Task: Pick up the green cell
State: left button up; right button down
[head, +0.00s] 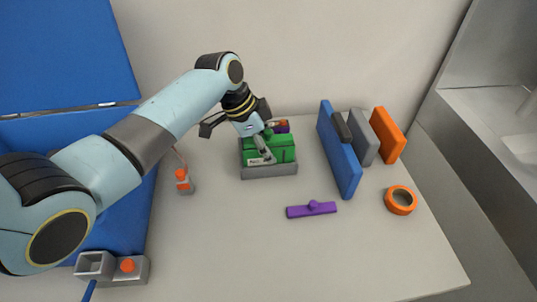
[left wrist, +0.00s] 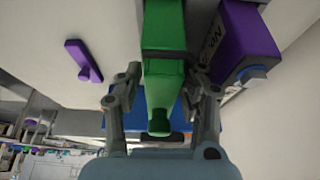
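A grey tray (head: 270,172) on the table holds green blocks (head: 284,148), with a purple cell (head: 281,127) at its back. My left gripper (head: 263,150) reaches down over the tray, tilted. In the left wrist view, a green cell (left wrist: 164,65) lies between the two fingers of my left gripper (left wrist: 164,80), its knobbed end towards the palm. The fingers stand apart on either side of it, and a narrow gap seems to show on the left. The purple cell (left wrist: 246,42) stands close beside the right finger. My right gripper is not in view.
A blue panel (head: 338,150), a grey panel (head: 362,137) and an orange panel (head: 387,135) stand right of the tray. A purple bar (head: 311,209) and an orange ring (head: 400,200) lie in front. A small orange-topped piece (head: 184,181) stands left.

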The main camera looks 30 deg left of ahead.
pick_arm(q)
grip_shut()
dwell(0.5)
